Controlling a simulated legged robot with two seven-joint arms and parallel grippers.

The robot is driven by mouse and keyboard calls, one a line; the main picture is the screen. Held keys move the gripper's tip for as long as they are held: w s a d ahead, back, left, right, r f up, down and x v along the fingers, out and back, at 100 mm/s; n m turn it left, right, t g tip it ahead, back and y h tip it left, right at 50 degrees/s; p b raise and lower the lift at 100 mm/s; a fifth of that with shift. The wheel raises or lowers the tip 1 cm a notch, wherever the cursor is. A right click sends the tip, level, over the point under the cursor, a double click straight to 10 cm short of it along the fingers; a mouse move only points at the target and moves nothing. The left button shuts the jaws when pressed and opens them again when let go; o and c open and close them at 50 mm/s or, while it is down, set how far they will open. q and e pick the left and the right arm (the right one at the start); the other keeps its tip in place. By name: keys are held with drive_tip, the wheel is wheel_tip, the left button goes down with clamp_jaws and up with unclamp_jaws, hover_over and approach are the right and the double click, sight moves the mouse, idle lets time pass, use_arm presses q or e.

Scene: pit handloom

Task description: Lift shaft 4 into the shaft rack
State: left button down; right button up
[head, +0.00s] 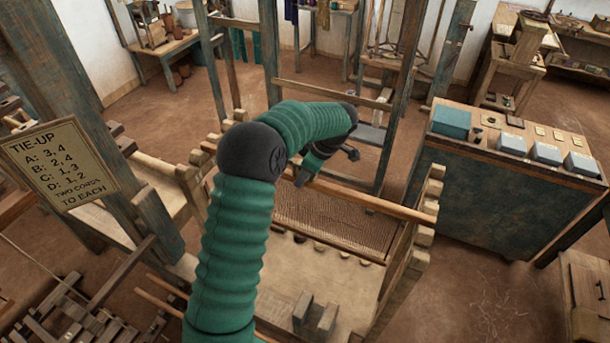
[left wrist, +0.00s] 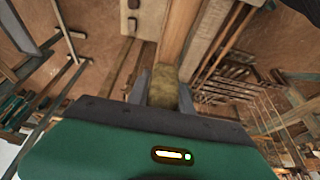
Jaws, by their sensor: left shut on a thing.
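A long pale wooden shaft (head: 375,200) lies across the loom frame, above a brown mesh of threads (head: 325,218). No number on it can be read, so I cannot confirm it is shaft 4. My left gripper (head: 303,178) is at the shaft's left part, partly hidden by my own wrist. In the left wrist view, the gripper (left wrist: 164,92) is shut on a wooden bar (left wrist: 175,42), with one finger on each side. The shaft's right end is by a stepped wooden post (head: 425,236), which may be part of the rack. My right gripper is not in view.
A tie-up sign (head: 58,163) hangs at the left. A dark cabinet (head: 500,190) with boxes stands to the right. Upright posts (head: 400,90) rise behind the shaft. Two short blocks (head: 315,315) stand on the loom's front board. Open floor lies at the lower right.

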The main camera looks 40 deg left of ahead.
use_arm(q)
drive_tip(key=shift+s+a, duration=0.1)
drive_tip(key=shift+a, duration=0.2)
drive_tip(key=shift+d, duration=0.2)
drive_tip(key=c, duration=1.1)
unclamp_jaws()
drive_tip(key=shift+d, duration=0.15)
drive_tip(key=shift+o, duration=0.2)
